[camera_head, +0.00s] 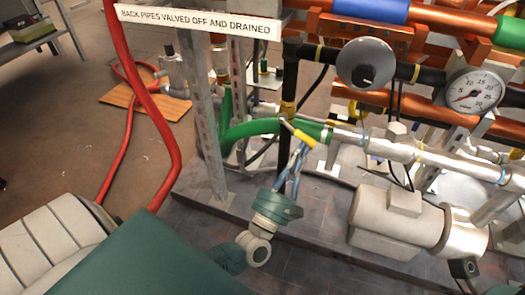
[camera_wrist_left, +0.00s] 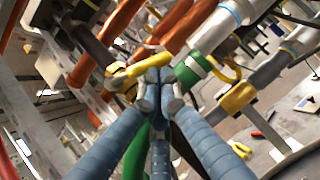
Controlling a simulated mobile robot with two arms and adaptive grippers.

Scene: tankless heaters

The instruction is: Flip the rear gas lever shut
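A yellow lever (camera_head: 298,133) sits on the pipe run beside a green pipe sleeve (camera_head: 312,129). In the left wrist view a yellow lever (camera_wrist_left: 145,65) lies across the pipework just beyond my fingertips. My left gripper (camera_head: 297,152) reaches up from below, its blue-grey fingers close under the lever in the head view. In the left wrist view the fingertips (camera_wrist_left: 158,88) are drawn together at the lever. I cannot tell whether the lever is pinched or only touched. Which yellow lever is the rear gas one is not marked. My right gripper is out of view.
A pressure gauge (camera_head: 474,92) and a round grey fitting (camera_head: 365,64) stand to the right. A grey motor-like cylinder (camera_head: 396,215) lies below the pipes. A sign (camera_head: 200,21) crosses a metal post on the left. A red hose (camera_head: 134,92) runs beside it.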

